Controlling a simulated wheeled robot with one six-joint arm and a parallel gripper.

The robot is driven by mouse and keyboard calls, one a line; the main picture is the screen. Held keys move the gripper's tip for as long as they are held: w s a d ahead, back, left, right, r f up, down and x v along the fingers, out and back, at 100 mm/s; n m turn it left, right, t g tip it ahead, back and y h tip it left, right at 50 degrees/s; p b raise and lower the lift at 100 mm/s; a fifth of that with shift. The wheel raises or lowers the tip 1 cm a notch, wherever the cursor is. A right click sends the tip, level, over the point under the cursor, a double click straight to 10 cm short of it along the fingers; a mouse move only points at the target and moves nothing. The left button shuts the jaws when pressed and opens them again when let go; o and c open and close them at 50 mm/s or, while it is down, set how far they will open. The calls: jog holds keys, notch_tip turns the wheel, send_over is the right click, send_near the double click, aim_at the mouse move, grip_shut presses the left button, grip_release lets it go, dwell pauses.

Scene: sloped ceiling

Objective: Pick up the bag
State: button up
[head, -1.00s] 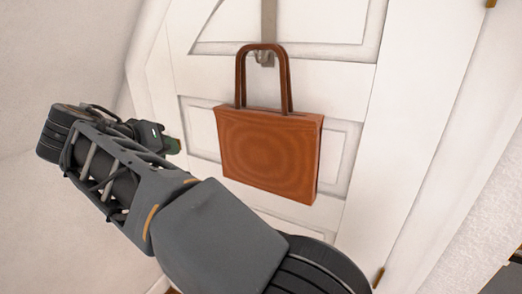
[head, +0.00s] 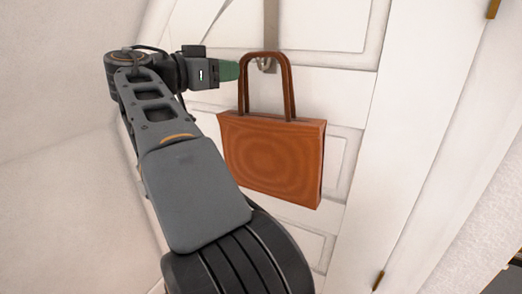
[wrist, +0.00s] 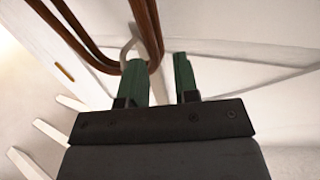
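The brown bag (head: 270,160) hangs by its two looped handles (head: 290,90) from a metal hook (head: 264,65) on the white door. My gripper (head: 230,71) is just left of the upper part of the handles in the head view, pointing at them. In the wrist view the two green fingers of my gripper (wrist: 160,78) are apart with nothing clearly held. The brown handles (wrist: 149,28) lie just past the left finger, close to its tip, and the hook shows there too. I cannot tell whether they touch. The bag's body is out of the wrist view.
The panelled white door (head: 345,95) stands close behind the bag. A sloped pale wall (head: 60,170) is at the left. The door frame (head: 420,130) is at the right. There is open space in front of the bag's right side.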

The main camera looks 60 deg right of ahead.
aim_at(246, 67)
jog(key=shift+p+x, duration=1.6)
jog(key=shift+x, duration=1.05)
jog(key=shift+s+d, duration=0.1)
grip_shut()
jog(key=shift+r, duration=0.15)
